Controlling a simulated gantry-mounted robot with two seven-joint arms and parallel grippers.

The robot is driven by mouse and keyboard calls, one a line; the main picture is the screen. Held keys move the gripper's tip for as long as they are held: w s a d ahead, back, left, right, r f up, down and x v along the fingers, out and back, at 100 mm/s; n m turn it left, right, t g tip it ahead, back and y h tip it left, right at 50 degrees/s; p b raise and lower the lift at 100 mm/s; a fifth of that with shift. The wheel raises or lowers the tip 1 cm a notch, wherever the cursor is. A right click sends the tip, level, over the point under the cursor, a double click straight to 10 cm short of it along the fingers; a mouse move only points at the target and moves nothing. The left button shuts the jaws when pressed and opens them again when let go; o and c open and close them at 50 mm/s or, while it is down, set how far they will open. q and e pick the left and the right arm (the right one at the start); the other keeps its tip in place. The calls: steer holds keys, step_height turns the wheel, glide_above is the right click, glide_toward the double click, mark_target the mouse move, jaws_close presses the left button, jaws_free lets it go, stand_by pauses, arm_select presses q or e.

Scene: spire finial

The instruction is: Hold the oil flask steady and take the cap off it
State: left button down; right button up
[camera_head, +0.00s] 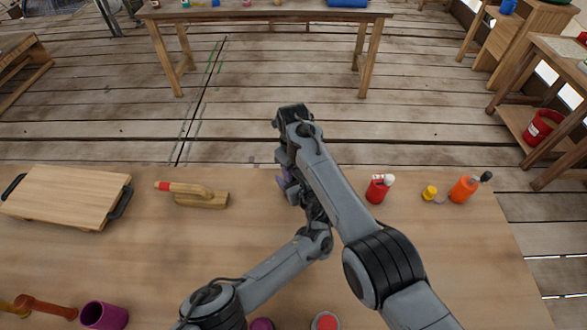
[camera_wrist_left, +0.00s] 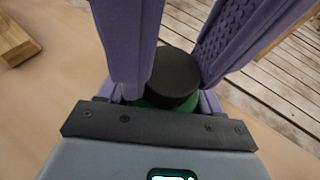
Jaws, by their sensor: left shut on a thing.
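In the left wrist view a black round cap (camera_wrist_left: 172,78) sits on a green body (camera_wrist_left: 160,102), which looks like the oil flask. Most of the flask is hidden by the cap and my fingers. The purple fingers of my left gripper (camera_wrist_left: 178,45) stand on either side and are shut on the flask. In the head view my arms hide the flask and most of my left gripper. My right gripper (camera_head: 283,182) hangs low over the middle of the table, mostly behind its own arm. I cannot tell whether its fingers are open. It does not show in the wrist view.
On the wooden table (camera_head: 240,260) are a cutting board (camera_head: 65,195), a wooden tool (camera_head: 200,195), a red bottle (camera_head: 376,190), a yellow item (camera_head: 429,192) and an orange bottle (camera_head: 463,189). A purple cup (camera_head: 103,315) stands front left.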

steer(key=o, duration=0.4)
steer(key=shift+r, duration=2.3)
arm_select(q)
steer(key=shift+c, duration=0.5)
jaws_free()
